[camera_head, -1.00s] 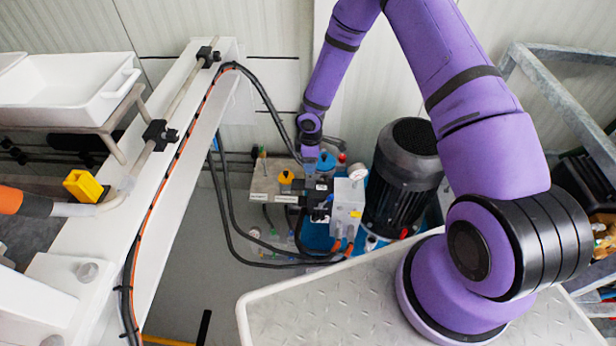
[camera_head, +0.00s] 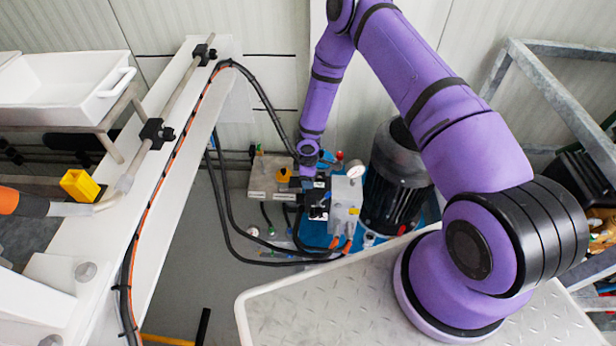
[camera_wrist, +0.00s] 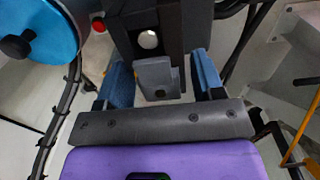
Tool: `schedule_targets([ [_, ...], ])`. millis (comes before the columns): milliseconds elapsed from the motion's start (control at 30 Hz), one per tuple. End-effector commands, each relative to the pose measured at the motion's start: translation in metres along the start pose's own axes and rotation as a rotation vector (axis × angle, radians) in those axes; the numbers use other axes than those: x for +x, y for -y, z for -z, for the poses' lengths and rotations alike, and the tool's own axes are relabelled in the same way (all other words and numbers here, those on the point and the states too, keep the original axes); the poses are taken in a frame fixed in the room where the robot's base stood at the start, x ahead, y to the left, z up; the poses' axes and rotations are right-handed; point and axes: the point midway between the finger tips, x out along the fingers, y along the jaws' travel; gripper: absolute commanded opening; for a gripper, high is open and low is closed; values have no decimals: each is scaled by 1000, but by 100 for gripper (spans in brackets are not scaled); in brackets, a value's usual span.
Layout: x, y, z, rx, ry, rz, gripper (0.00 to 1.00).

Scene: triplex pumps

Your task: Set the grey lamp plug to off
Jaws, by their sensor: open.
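In the wrist view, a light grey plug-like block (camera_wrist: 157,78) with a small dark hole near its lower end sits between the two blue fingers of my gripper (camera_wrist: 163,70). I take it for the grey lamp plug. My gripper is open, with one finger on each side of the block. A gap shows at the right finger; contact at the left is hard to judge. In the head view, my gripper (camera_head: 314,190) is at the pump's valve block (camera_head: 345,208), and my wrist hides the plug there.
A dark block with a round white spot (camera_wrist: 149,40) is just beyond the plug. A blue round part with a black knob (camera_wrist: 30,42) is at upper left. A black motor (camera_head: 396,185) and a pressure gauge (camera_head: 355,169) stand close right; black hoses (camera_head: 226,205) loop left.

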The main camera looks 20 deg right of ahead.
Motion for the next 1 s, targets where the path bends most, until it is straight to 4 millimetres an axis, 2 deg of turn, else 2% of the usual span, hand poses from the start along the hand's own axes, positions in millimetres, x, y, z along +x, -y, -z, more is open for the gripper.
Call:
schedule_targets([
  [67, 0, 0, 0, 0, 0, 0, 62],
  [333, 0, 0, 0, 0, 0, 0, 2],
  [467, 0, 0, 2, 0, 0, 0, 0],
  [733, 0, 0, 37, 0, -1, -1, 0],
  [1000, -1, 0, 40, 0, -3, -1, 0],
])
